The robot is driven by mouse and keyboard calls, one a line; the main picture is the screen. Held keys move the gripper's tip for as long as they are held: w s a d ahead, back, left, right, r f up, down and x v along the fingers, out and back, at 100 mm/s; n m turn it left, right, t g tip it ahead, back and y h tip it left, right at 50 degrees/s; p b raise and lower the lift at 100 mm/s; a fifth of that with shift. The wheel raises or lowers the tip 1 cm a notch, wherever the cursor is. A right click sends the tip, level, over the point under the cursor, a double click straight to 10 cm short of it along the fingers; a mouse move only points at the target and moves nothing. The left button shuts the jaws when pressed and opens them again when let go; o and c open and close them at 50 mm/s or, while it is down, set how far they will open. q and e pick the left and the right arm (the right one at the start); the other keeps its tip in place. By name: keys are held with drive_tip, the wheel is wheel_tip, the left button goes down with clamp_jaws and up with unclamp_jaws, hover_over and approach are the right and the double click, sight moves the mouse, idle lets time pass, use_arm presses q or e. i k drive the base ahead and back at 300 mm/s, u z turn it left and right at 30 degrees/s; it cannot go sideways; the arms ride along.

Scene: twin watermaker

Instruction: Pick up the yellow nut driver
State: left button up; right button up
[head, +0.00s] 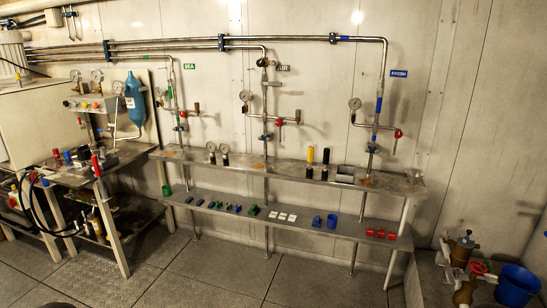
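A small upright yellow cylinder (311,155) stands on the upper shelf (390,182) of the long wall bench, right of centre. It looks like the handle of the yellow nut driver, but it is too small to make out a shaft or tip. A similar black upright piece (326,156) stands close to its right. A short dark piece sits at its foot. Neither of my grippers is in view.
The lower shelf holds blue and green parts, white pieces and red blocks (380,233). Pipes with valves rise behind. The floor (215,270) in front is clear.

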sight(310, 149)
drive_tip(key=i, duration=2)
drive_tip(key=u, duration=0.35)
drive_tip(key=i, duration=1.5)
drive_tip(key=z, duration=0.45)
